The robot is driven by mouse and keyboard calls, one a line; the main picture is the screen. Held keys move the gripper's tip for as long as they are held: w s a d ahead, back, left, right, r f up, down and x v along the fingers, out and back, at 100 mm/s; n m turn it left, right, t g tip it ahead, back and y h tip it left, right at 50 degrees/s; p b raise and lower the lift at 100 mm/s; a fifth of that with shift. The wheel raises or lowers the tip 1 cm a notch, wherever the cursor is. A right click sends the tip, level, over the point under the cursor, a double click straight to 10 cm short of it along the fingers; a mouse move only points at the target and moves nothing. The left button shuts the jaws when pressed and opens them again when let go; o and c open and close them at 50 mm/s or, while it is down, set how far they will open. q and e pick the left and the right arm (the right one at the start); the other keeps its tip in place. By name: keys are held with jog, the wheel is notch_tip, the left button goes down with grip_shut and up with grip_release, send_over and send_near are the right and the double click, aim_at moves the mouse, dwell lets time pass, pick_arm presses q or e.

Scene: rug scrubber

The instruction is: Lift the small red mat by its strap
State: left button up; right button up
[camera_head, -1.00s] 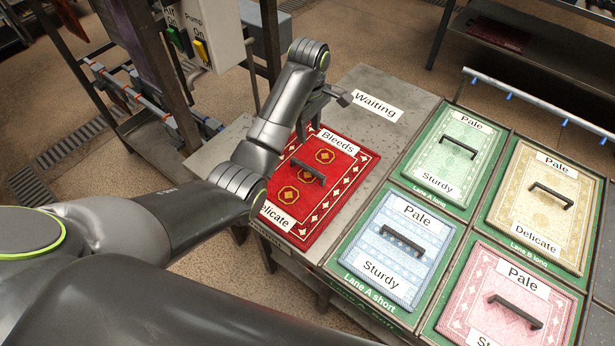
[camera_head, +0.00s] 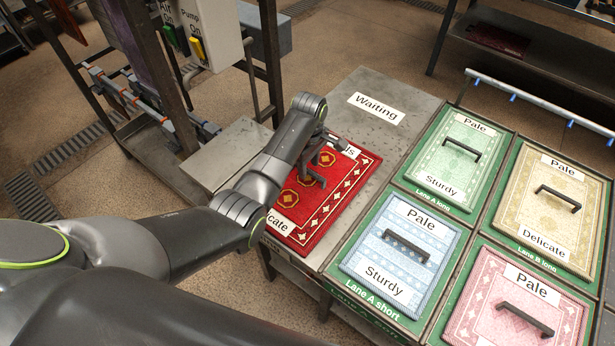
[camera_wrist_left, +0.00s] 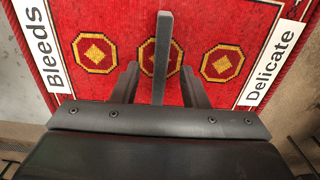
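The small red mat (camera_head: 345,190) lies flat on the grey metal table, with gold octagons and labels "Bleeds" and "Delicate". Its "Bleeds" label is partly hidden by my left arm in the head view. Its dark strap (camera_wrist_left: 162,45) stands up from the middle of the mat (camera_wrist_left: 200,22). My left gripper (camera_head: 314,160) is low over the mat at the strap. In the left wrist view my left gripper (camera_wrist_left: 160,88) is open, one finger on each side of the strap, with gaps between. My right gripper is out of view.
Mats with straps lie in green-edged bays to the right: blue (camera_head: 385,265), green (camera_head: 470,160), yellow (camera_head: 520,200) and pink (camera_head: 480,305). The table by the "Waiting" label (camera_head: 376,108) is bare. A metal rack with a switch box (camera_head: 215,40) stands behind left.

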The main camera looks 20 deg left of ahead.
aim_at(309, 171)
pick_arm(q)
jog(key=shift+f, duration=1.55)
grip_shut()
